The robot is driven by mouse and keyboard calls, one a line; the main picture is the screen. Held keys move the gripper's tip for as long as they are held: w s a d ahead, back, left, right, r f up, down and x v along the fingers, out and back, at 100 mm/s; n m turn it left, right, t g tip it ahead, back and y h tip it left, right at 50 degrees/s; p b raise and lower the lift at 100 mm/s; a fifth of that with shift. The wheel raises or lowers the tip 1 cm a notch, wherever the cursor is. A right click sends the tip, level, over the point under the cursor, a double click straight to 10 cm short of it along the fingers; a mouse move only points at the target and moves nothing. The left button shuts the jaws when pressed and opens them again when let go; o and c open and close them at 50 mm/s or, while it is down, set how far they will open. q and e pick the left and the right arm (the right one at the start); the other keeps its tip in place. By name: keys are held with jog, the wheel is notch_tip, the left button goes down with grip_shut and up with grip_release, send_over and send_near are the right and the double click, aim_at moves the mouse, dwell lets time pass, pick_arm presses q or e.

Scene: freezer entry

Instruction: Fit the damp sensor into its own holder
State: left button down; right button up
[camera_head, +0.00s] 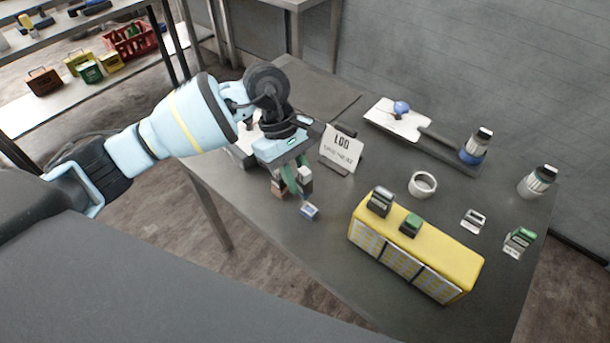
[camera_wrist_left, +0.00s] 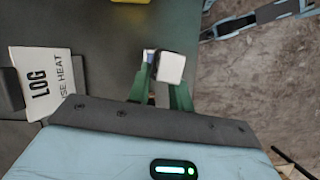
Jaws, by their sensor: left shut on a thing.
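My left gripper (camera_head: 292,186) is over the table's near left edge, pointing down. Its green fingers are shut on a small white-faced block (camera_wrist_left: 172,67), seen between the fingertips in the left wrist view. I cannot tell for sure that this block is the damp sensor; the fingers hide part of it. A small blue and white piece (camera_head: 310,211) shows just below the gripper near the table edge. A yellow box (camera_head: 440,246) with panelled front stands right of the gripper, with a dark grey device (camera_head: 380,202) and a green-topped device (camera_head: 410,225) on top. My right gripper is out of view.
A white LOG sign (camera_head: 341,150) stands close behind the gripper. A white plate with a blue knob (camera_head: 401,108), a tape-like ring (camera_head: 423,185), two bottles (camera_head: 476,146) (camera_head: 537,181), a small pale device (camera_head: 473,221) and a green-topped device (camera_head: 519,242) stand farther right.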

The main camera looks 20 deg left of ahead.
aim_at(302, 189)
pick_arm(q)
jog(key=shift+w+d+f+n+h, duration=0.35)
jog(key=shift+f+n, duration=0.2)
jog(key=shift+n, duration=0.35)
jog(key=shift+w, duration=0.15)
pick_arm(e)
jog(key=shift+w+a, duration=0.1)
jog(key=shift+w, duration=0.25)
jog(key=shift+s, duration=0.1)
pick_arm(q)
jog(key=shift+f+b, duration=0.4)
jog(key=shift+f, duration=0.05)
jog(key=shift+f+b, duration=0.65)
jog(key=shift+f, duration=0.9)
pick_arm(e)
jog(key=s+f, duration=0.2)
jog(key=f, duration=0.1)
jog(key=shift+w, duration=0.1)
